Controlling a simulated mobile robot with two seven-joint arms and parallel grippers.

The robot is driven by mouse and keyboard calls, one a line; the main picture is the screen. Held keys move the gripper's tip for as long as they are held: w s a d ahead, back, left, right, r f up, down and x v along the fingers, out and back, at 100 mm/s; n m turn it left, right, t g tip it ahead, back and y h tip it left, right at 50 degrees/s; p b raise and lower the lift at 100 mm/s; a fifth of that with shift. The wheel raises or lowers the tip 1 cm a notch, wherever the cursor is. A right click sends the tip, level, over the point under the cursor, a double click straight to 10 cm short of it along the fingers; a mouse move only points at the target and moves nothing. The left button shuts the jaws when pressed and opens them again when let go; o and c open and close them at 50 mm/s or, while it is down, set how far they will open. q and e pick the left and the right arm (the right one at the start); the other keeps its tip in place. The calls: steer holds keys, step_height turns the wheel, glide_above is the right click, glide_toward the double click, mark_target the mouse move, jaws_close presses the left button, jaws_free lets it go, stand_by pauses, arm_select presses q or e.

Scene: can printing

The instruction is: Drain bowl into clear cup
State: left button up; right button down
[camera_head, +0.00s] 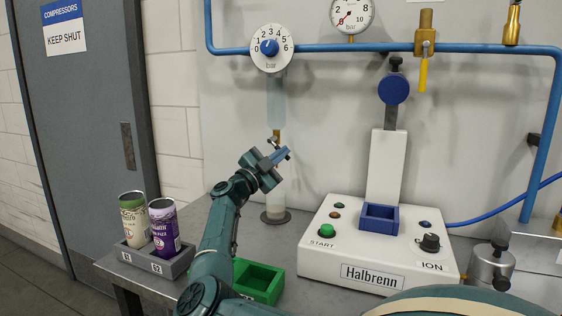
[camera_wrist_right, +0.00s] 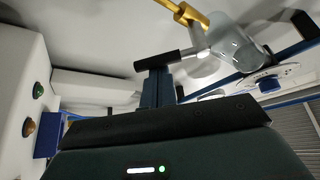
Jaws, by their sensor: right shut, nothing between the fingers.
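The clear bowl (camera_head: 277,98) hangs under the dial regulator on the wall, with a brass drain fitting (camera_head: 276,135) at its lower end. It also shows in the right wrist view (camera_wrist_right: 236,46). A black lever handle (camera_wrist_right: 168,60) reaches out from the drain. My right gripper (camera_head: 284,154) is shut and empty, just below and beside the drain. In the right wrist view its blue fingertips (camera_wrist_right: 157,72) are right at the lever; contact is unclear. The clear cup (camera_head: 277,200) stands upright on the bench under the drain, with a pale layer low inside. My left gripper is not in view.
The white Halbrenn press (camera_head: 331,268) with a blue holder stands right of the cup. An open green box (camera_head: 258,282) sits in front. Two cans (camera_head: 133,218) (camera_head: 164,228) stand in a grey rack (camera_head: 172,266) at left. A blue pipe (camera_head: 340,47) crosses the wall above.

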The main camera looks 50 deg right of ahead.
steer(key=shift+w+a+f+m+g+y+b, duration=0.15)
steer(key=shift+w+f+m+g+y+b, duration=0.35)
steer(key=shift+m, duration=0.95)
steer(key=shift+w+a+f+m+g+y+b, duration=0.15)
steer(key=shift+w+m+y+b, duration=0.4)
steer(key=shift+m, duration=0.85)
steer(key=shift+w+a+f+m+g+y+b, duration=0.1)
steer(key=shift+w+f+m+g+y+b, duration=0.35)
steer(key=shift+m+y, duration=0.75)
steer(key=shift+s+r+m+h, duration=0.15)
steer(key=shift+m+h, duration=0.1)
steer(key=shift+m, duration=0.1)
